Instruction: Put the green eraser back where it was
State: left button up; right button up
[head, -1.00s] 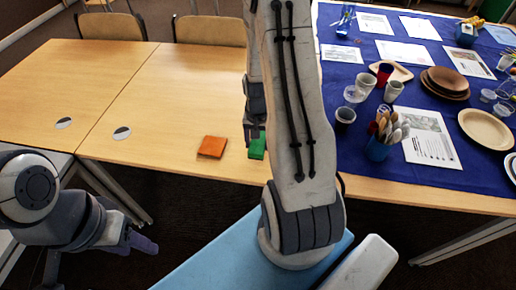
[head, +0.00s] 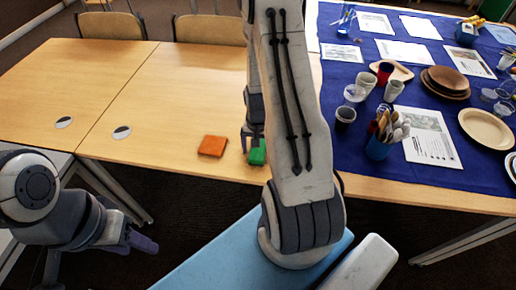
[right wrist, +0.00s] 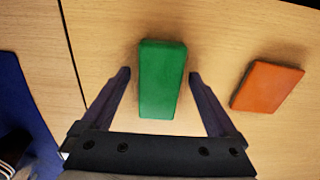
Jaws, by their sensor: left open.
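The green eraser (head: 257,155) lies on the wooden table near its front edge, partly hidden by my right gripper in the head view. In the right wrist view the eraser (right wrist: 162,80) lies lengthwise between the spread fingers of my right gripper (right wrist: 160,75), with a visible gap on each side. In the head view my right gripper (head: 252,142) is at the eraser, its lower part partly hidden by my arm. My left gripper (head: 142,243) is open and empty, low at the left, in front of the table.
An orange block (head: 212,146) lies on the table just left of the eraser; it also shows in the right wrist view (right wrist: 267,87). A blue cloth (head: 440,178) with cups, plates and papers covers the right side. The table's left part is clear.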

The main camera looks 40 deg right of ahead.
aim_at(258, 150)
jog(key=shift+r, duration=0.15)
notch_tip(258, 150, up, 12)
dwell(0.3)
jog(key=s+a+r+n, duration=0.1)
jog(key=a+r+n, duration=0.25)
jog(key=a, duration=0.55)
jog(key=a+r+n, duration=0.3)
jog(key=a+n, duration=0.1)
jog(key=a, duration=0.5)
jog(key=s+a+r+n+p, duration=0.1)
jog(key=s+a+r+n, duration=0.2)
jog(key=s+a+n, duration=0.2)
jog(key=s+a+r+n+y+p, duration=0.1)
jog(key=s+a+r+n, duration=0.3)
jog(key=s+a, duration=0.3)
jog(key=s+n, duration=0.1)
jog(key=s, duration=0.1)
jog(key=shift+s, duration=0.35)
